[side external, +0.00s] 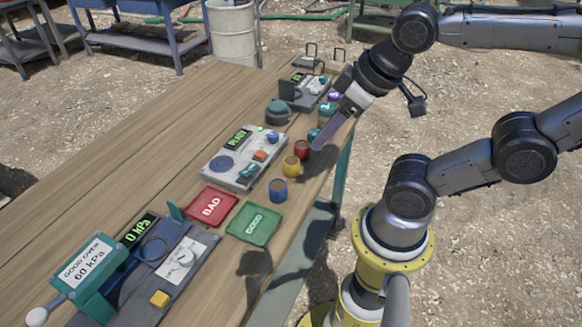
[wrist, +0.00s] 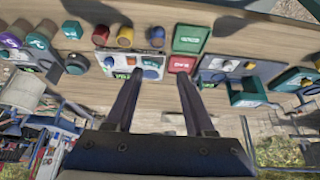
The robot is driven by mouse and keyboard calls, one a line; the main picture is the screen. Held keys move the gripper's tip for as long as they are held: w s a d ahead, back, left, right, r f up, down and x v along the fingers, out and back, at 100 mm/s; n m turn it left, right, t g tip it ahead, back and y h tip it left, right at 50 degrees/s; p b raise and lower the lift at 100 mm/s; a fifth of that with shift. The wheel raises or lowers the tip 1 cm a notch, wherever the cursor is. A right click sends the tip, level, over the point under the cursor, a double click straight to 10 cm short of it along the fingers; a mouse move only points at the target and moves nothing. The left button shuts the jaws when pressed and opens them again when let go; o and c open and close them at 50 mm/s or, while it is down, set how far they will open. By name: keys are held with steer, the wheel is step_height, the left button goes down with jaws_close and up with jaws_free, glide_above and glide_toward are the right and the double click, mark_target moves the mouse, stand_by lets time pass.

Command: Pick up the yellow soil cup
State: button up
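The yellow soil cup (side external: 291,167) stands upright on the wooden table near its right edge, between a red cup (side external: 302,150) and a blue cup (side external: 278,191). In the wrist view the yellow cup (wrist: 125,37) is near the top, left of centre, between the red cup (wrist: 100,36) and the blue cup (wrist: 157,34). My gripper (side external: 319,143) is beside the red cup in the side view, apart from the yellow cup as far as I can tell. In the wrist view its two fingers (wrist: 156,76) are spread wide with nothing between them.
A grey panel reading READY (side external: 243,158) lies left of the cups. A red BAD tray (side external: 211,206) and a green GOOD tray (side external: 254,224) lie nearer the camera, before a kPa press device (side external: 150,265). Small coloured items and another device (side external: 305,90) stand farther back.

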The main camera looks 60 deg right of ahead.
steer(key=o, duration=0.4)
steer(key=shift+o, duration=0.2)
steer(key=m+g, duration=0.6)
steer(key=m, duration=1)
glide_above(291, 162)
step_height(291, 162, down, 15)
steer(key=shift+r, duration=0.1)
steer(key=shift+s+f, duration=0.1)
steer(key=shift+f, duration=2.8)
